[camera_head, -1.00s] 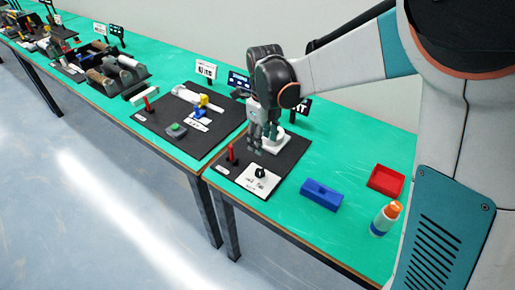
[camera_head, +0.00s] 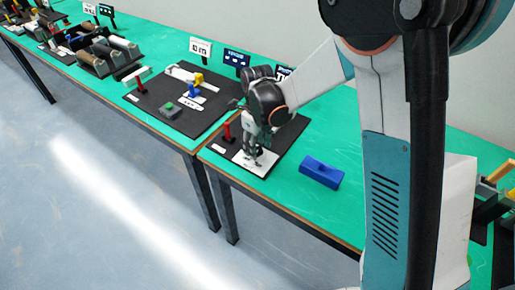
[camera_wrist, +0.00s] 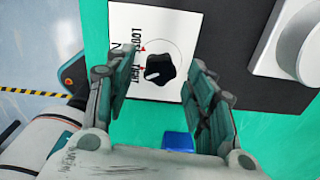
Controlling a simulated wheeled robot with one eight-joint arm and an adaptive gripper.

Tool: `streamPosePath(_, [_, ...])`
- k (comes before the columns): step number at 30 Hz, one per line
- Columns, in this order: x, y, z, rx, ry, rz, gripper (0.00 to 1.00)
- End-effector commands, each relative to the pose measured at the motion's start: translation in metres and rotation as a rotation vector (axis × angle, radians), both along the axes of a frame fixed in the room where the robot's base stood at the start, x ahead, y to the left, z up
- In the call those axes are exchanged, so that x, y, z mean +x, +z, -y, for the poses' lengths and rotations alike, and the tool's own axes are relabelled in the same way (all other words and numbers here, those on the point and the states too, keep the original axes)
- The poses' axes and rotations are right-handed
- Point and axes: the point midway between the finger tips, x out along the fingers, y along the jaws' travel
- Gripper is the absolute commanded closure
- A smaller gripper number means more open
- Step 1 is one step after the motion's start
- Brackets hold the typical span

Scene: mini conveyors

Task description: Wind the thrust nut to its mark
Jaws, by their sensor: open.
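The thrust nut appears to be the black lobed knob (camera_wrist: 160,72) on a white plate (camera_wrist: 125,20) printed with "TIGHT" and another word, partly covered. Red marks are beside the knob, and a white pointer line on it points left toward them. My gripper (camera_wrist: 163,68) is open, with one finger on each side of the knob in the wrist view; I see no clear contact. In the head view my gripper (camera_head: 254,160) is over the white plate (camera_head: 246,163) and hides the knob.
A red upright handle (camera_head: 227,132) stands left of my gripper on the black board. A white round part (camera_wrist: 295,45) is on the same board, at right in the wrist view. A blue block (camera_head: 321,172) sits on the green table to the right. Another black board (camera_head: 150,105) lies left.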

Motion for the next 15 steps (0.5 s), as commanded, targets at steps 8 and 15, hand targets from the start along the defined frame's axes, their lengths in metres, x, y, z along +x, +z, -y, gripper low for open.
streamPosePath(8, [-0.0001,-0.0073,0.0001,0.0,0.0,0.0,0.5])
streamPosePath(15, [-0.0001,-0.0069,0.0001,0.0,0.0,0.0,0.75])
